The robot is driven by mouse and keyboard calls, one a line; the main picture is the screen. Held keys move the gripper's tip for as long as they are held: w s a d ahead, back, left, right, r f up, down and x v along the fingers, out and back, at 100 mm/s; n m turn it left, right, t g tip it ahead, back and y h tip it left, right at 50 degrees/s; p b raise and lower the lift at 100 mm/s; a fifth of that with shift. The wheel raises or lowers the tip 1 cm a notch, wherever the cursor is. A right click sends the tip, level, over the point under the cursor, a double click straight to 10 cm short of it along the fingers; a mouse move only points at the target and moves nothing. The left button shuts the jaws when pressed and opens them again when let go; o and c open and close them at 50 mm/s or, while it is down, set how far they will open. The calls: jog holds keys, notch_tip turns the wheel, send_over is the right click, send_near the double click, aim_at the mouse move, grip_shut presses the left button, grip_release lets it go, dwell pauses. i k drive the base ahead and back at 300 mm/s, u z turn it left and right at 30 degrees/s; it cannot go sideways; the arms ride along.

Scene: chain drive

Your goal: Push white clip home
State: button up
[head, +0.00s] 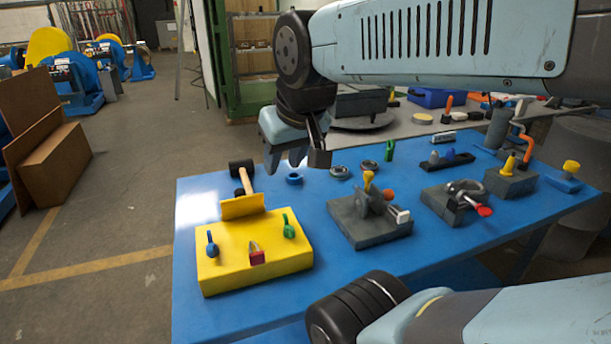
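A small white piece (402,215), which looks like the white clip, sits at the right side of a grey block fixture (372,234) on the blue table. Whether it is fully seated cannot be told at this size. The fixture also carries a yellow-topped peg (368,180), a grey upright part and an orange-red knob (388,195). My gripper (287,157) hangs above the table's back edge, up and to the left of the fixture and clear of it. Its fingers point down, and their gap is not clear.
A yellow box (254,254) with blue, green and red parts stands left, a mallet (244,176) behind it. A grey fixture with a red-ended clamp (466,200) stands right. Rings and a black tray (446,161) lie behind. The blue table's (205,309) front left is bare.

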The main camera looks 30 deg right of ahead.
aim_at(404, 216)
jog(key=k, duration=1.25)
jog(key=z, duration=0.65)
jog(key=i, duration=1.05)
jog(key=z, duration=0.25)
